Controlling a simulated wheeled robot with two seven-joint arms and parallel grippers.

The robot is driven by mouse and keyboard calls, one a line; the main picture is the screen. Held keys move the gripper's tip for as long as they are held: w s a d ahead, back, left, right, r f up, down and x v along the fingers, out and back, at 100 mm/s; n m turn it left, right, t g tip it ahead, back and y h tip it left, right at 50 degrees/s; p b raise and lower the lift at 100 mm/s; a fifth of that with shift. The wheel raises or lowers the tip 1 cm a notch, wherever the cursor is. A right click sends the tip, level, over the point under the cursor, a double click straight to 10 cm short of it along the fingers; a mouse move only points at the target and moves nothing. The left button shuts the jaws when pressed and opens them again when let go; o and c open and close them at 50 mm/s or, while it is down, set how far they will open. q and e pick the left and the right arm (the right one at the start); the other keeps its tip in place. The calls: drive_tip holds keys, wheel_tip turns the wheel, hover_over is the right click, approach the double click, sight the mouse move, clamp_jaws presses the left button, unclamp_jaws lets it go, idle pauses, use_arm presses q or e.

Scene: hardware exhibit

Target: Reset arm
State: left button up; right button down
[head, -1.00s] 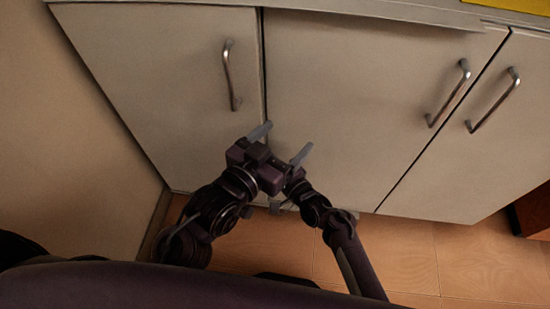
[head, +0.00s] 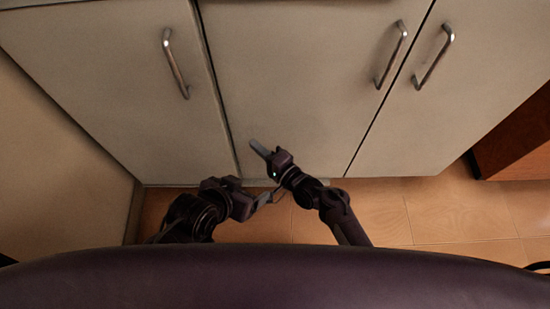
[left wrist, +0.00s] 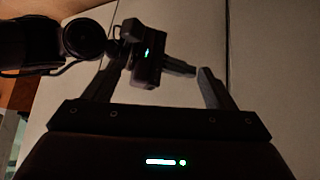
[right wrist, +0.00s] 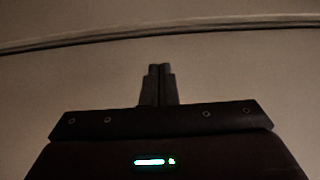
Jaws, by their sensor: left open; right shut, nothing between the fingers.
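My left gripper (head: 266,199) is low in front of the cabinet's bottom edge in the head view. In the left wrist view its two fingers (left wrist: 160,84) are spread apart and nothing is held. My right gripper (head: 258,147) is a little above it in the head view, pointing up and left toward the middle door. In the right wrist view its fingers (right wrist: 158,72) are together and empty. The left wrist view also shows the right gripper (left wrist: 185,68) close beyond the left fingers. Whether the two grippers touch cannot be told.
Pale cabinet doors stand in front: a left door (head: 110,80), a middle door (head: 285,70) and a right door (head: 450,100). Their metal handles (head: 175,63) are above my grippers. A brown wooden piece (head: 515,140) stands at the right.

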use_arm(q)
drive_tip(key=shift+s+a+f+g+y+p, duration=0.3)
drive_tip(key=shift+s+a+f+g+p, duration=0.2)
drive_tip(key=shift+s, duration=0.25)
drive_tip(key=shift+s+a+f+g+y+p, duration=0.25)
drive_tip(key=shift+s+a+f+g+y, duration=0.1)
drive_tip(key=shift+s+a+g, duration=0.3)
use_arm(e)
drive_tip(key=v, duration=0.6)
drive_tip(key=shift+d, duration=0.2)
